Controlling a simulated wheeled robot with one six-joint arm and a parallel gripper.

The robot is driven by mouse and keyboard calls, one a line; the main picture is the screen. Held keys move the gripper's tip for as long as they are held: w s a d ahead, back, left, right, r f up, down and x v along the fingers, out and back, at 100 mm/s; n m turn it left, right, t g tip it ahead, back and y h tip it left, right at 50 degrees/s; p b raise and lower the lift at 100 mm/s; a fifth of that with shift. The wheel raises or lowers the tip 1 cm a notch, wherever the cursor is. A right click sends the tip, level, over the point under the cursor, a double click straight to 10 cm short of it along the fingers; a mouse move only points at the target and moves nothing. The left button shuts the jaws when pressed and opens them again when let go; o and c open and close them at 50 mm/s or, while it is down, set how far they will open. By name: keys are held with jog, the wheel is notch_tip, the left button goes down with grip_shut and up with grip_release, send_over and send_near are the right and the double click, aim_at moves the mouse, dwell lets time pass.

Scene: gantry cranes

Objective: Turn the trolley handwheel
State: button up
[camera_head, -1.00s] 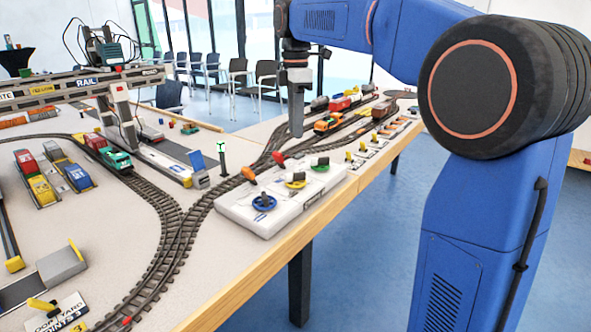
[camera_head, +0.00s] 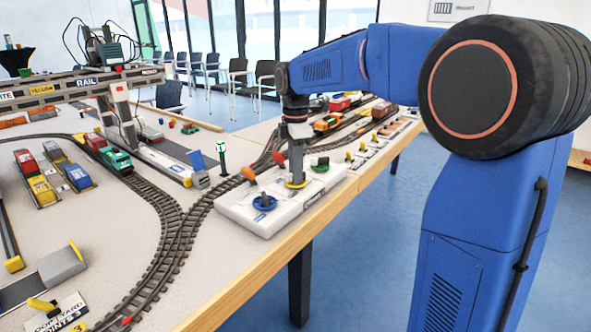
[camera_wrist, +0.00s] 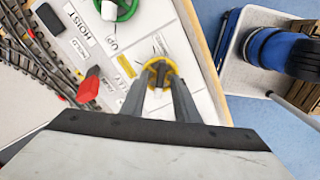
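A white control box (camera_head: 235,212) on the table carries blue, yellow and green handwheels. The yellow handwheel (camera_wrist: 174,84) is the middle one; in the head view its rim (camera_head: 295,185) shows around my fingertips. I cannot read which wheel is labelled trolley. My gripper (camera_head: 294,180) points straight down at the yellow wheel. In the wrist view my gripper's fingers (camera_wrist: 160,72) stand apart, with their tips at the wheel's middle. The fingers partly hide the hub, and I cannot tell whether they touch it.
The blue handwheel (camera_head: 264,202) is to the left and the green handwheel (camera_head: 320,165) to the right. Orange-red levers (camera_head: 249,173) stand at the box's back edge, near the train tracks (camera_head: 180,232). A gantry crane (camera_head: 118,105) stands farther left.

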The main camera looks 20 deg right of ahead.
grip_shut()
jog(key=shift+m, duration=0.5)
jog(key=m, duration=0.4)
jog(key=shift+m, duration=2.5)
grip_release()
